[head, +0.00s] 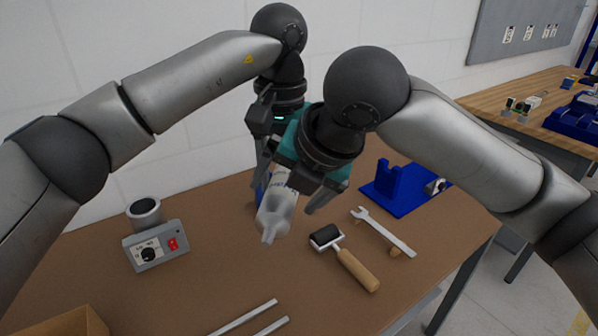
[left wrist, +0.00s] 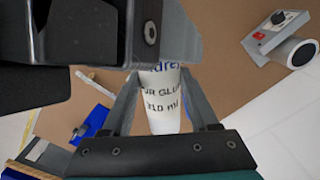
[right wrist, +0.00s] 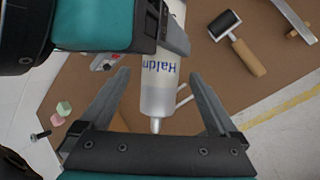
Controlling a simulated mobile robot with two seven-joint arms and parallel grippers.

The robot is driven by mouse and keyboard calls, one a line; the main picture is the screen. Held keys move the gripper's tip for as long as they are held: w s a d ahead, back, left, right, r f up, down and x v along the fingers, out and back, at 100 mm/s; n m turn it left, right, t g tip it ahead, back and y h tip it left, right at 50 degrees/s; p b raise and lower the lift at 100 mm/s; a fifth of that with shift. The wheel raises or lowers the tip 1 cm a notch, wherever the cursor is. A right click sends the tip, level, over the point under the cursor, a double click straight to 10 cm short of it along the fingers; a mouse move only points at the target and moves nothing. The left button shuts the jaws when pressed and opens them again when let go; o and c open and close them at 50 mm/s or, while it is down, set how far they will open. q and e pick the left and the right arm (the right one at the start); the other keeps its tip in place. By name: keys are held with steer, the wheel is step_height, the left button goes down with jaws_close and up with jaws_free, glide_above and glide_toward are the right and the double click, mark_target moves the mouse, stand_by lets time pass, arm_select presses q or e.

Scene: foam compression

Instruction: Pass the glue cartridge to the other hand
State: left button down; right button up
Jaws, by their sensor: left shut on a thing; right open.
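The white glue cartridge (head: 274,210), with a clear nozzle end, is held above the table, nozzle tilted down in the head view. My left gripper (head: 262,160) is shut on it, partly hidden behind my right gripper. In the left wrist view the cartridge (left wrist: 163,105) sits between the fingers, its "310 ml" print showing. My right gripper (head: 298,190) is open close beside the cartridge. In the right wrist view the cartridge's nozzle end (right wrist: 157,100) lies between its spread fingers, with visible gaps on both sides. My left gripper shows at the top there.
On the brown table (head: 190,230) are a control box (head: 155,247) with a metal cup (head: 145,212), a roller (head: 345,257), a wrench (head: 385,233), a blue fixture (head: 397,190) and pale strips (head: 247,318). A cardboard box (head: 60,322) is at the lower left.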

steer(key=shift+x, duration=1.2)
steer(key=shift+c, duration=0.3)
jaws_close()
arm_select(q)
steer(key=shift+c, duration=0.4)
jaws_free()
arm_select(e)
steer(key=shift+r, duration=0.1)
